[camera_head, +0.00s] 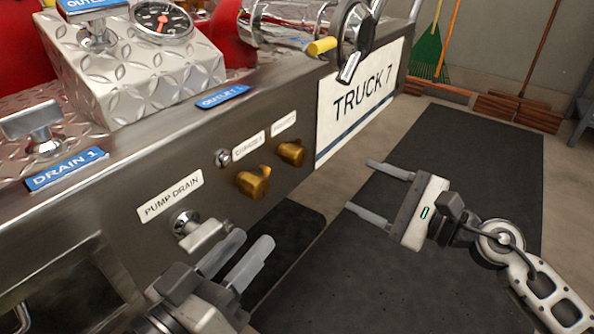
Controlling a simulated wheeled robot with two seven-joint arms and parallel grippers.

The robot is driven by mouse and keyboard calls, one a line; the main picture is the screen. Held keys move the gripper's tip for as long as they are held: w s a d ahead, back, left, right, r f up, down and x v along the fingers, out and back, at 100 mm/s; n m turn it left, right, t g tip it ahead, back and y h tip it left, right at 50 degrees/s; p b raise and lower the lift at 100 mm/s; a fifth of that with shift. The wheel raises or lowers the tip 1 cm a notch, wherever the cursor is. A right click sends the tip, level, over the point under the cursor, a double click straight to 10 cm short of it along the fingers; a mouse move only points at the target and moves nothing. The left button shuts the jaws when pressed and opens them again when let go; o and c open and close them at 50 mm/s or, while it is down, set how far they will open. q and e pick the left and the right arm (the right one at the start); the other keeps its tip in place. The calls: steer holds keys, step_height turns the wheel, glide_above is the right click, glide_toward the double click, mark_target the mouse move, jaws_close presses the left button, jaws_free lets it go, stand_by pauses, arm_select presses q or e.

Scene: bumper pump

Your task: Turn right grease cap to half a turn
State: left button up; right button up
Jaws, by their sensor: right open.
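Two brass grease caps stick out of the truck's steel side panel. The right grease cap (292,152) is below a small white label (284,123) too small to read. The left grease cap (252,183) is nearer, with a small tab on top. My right gripper (360,186) is open and empty, its fingers pointing left toward the panel, well to the right of the right cap and apart from it. My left gripper (247,243) is low in front of the panel, below the left cap and beside the pump drain handle (203,234). Its fingers stand apart with nothing seen between them.
A PUMP DRAIN label (171,196) and a small round knob (223,158) are on the panel. A TRUCK 7 sign (360,100) is right of the caps. A dark mat (470,180) covers the floor. Brooms and a green rake (428,50) lean at the back wall.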

glide_toward(303, 159)
steer(key=x, duration=0.4)
steer(key=shift+w+a+r, duration=0.1)
steer(key=shift+a+r, duration=0.05)
steer(key=shift+a, duration=0.05)
steer(key=x, duration=0.5)
steer(key=shift+w+a, duration=0.25)
steer(key=shift+a, duration=0.05)
steer(key=shift+w+a, duration=0.2)
steer(key=shift+a, duration=0.05)
steer(key=shift+w+a, duration=0.15)
steer(key=shift+a, duration=0.05)
arm_select(q)
steer(key=shift+w+r, duration=0.15)
steer(key=shift+r, duration=0.2)
arm_select(e)
steer(key=c, duration=1)
